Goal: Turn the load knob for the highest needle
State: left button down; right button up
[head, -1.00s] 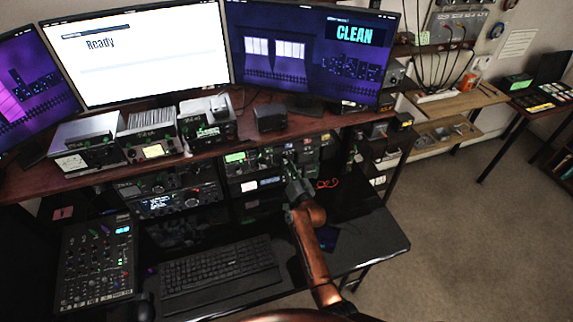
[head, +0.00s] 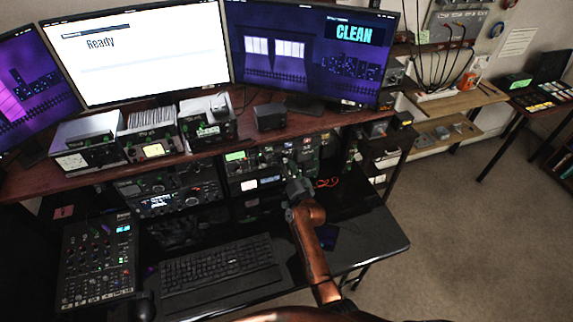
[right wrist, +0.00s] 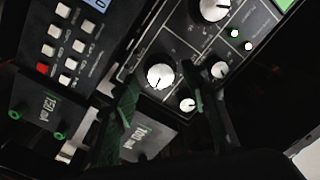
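My right gripper (head: 290,166) reaches the front of the radio equipment under the shelf in the head view. In the right wrist view its two dark green fingers (right wrist: 165,108) are spread apart. A round silver knob (right wrist: 160,76) lies just ahead of the gap between the fingertips, apparently ungripped. A larger silver knob (right wrist: 210,9) and smaller knobs (right wrist: 220,69) (right wrist: 187,104) are on the same dark panel. The knob labels are too small to read, so I cannot tell which is the load knob. No needle reading is legible. My left gripper is out of view.
A keyboard (head: 218,264) and mixer (head: 98,262) lie on the black desk (head: 375,240). Meter boxes (head: 152,150) stand on the shelf above.

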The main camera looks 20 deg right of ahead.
jog(key=s, duration=1.2)
jog(key=shift+d, duration=0.35)
jog(key=shift+f, duration=0.2)
dwell(1.2)
